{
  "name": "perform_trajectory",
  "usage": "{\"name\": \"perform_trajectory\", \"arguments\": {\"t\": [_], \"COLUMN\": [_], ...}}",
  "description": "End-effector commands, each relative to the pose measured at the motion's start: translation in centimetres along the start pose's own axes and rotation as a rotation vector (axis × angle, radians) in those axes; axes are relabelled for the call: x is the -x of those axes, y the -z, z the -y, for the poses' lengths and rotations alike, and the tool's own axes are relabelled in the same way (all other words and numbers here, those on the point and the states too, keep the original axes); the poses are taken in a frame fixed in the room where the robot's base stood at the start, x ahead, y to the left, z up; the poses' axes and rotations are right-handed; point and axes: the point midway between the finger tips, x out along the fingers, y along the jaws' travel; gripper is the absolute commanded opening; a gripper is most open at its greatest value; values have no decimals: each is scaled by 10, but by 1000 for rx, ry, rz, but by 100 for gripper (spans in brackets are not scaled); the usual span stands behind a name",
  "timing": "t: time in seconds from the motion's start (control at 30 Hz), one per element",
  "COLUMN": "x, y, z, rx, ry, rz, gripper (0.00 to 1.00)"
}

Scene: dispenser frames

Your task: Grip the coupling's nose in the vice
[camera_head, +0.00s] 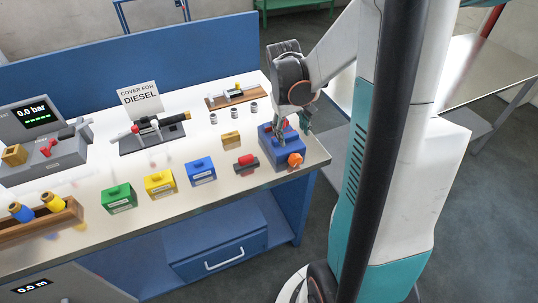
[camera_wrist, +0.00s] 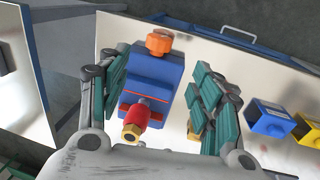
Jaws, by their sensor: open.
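The blue vice (camera_head: 268,141) stands near the right end of the bench, with an orange knob (camera_head: 295,160) on its front. The wrist view shows the vice (camera_wrist: 153,72) between my fingers, its knob (camera_wrist: 158,41) at the top. The coupling, with a red body (camera_wrist: 155,117), a grey part and a brass hex end (camera_wrist: 131,133), is at the vice's jaws. Its grey part points towards the jaws and its brass end towards my wrist. Whether the jaws clamp it cannot be told. My gripper (camera_head: 294,125) is open above the vice, fingers (camera_wrist: 160,78) apart on either side of the coupling.
A red and black part (camera_head: 246,163) lies left of the vice. Blue (camera_head: 201,172), yellow (camera_head: 160,184) and green (camera_head: 119,198) boxes line the front edge. A tan block (camera_head: 231,140) and several small metal cylinders (camera_head: 233,111) stand behind. The bench's right edge is close.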

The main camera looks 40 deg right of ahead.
Motion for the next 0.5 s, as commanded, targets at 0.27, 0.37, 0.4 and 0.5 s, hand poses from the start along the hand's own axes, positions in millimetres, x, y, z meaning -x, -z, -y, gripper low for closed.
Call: {"name": "perform_trajectory", "arguments": {"t": [0.27, 0.37, 0.4, 0.5], "x": [-19, -37, -45, -66], "y": [-3, -3, -2, -2], "z": [-7, -7, -8, -8], "rx": [-19, -18, -18, -18], "ry": [-16, -15, -15, -15], "rz": [-2, -1, -1, -1], "gripper": [59, 59, 59, 59]}}
